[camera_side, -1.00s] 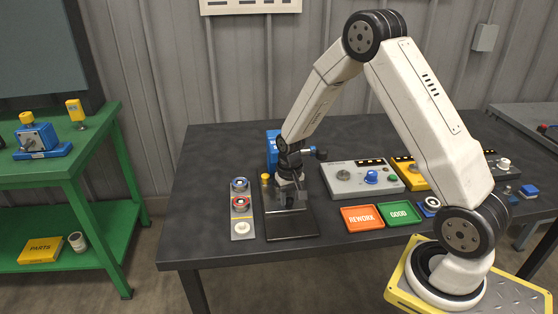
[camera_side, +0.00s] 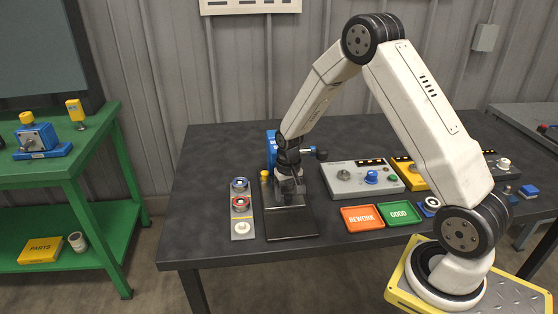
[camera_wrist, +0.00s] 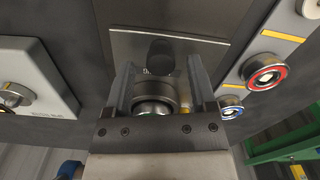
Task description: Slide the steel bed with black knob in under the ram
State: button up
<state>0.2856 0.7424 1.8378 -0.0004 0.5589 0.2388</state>
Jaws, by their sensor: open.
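The steel bed (camera_wrist: 190,50) is a flat grey plate below my gripper in the wrist view. Its black knob (camera_wrist: 160,54) stands on it, just beyond my fingertips. A round metal holder with a shiny ring (camera_wrist: 152,105) lies between my fingers, partly hidden by the gripper body. My gripper (camera_wrist: 160,80) is open, one finger on each side of that holder; I cannot tell whether they touch it. In the side view my gripper (camera_side: 291,196) is low over the rear of the dark plate (camera_side: 291,225). The blue press (camera_side: 271,147) stands behind, mostly hidden; its ram cannot be made out.
A grey strip (camera_side: 243,214) with blue-ringed, red-ringed and white round parts lies left of the plate. A grey control box (camera_side: 345,186) with a blue knob, an orange REWORK tray (camera_side: 362,218) and a green GOOD tray (camera_side: 399,213) lie right. Front left tabletop is clear.

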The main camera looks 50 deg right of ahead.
jog(key=shift+r, duration=3.9)
jog(key=shift+a, duration=0.1)
jog(key=s+a+r+n+t, duration=0.2)
jog(key=s+a+n, duration=0.4)
jog(key=s+a, duration=0.6)
jog(key=shift+s+a+r+t, duration=0.15)
jog(key=shift+s+r+t, duration=0.15)
jog(key=shift+s+r, duration=0.65)
jog(key=shift+s+f, duration=0.2)
jog(key=shift+f, duration=0.1)
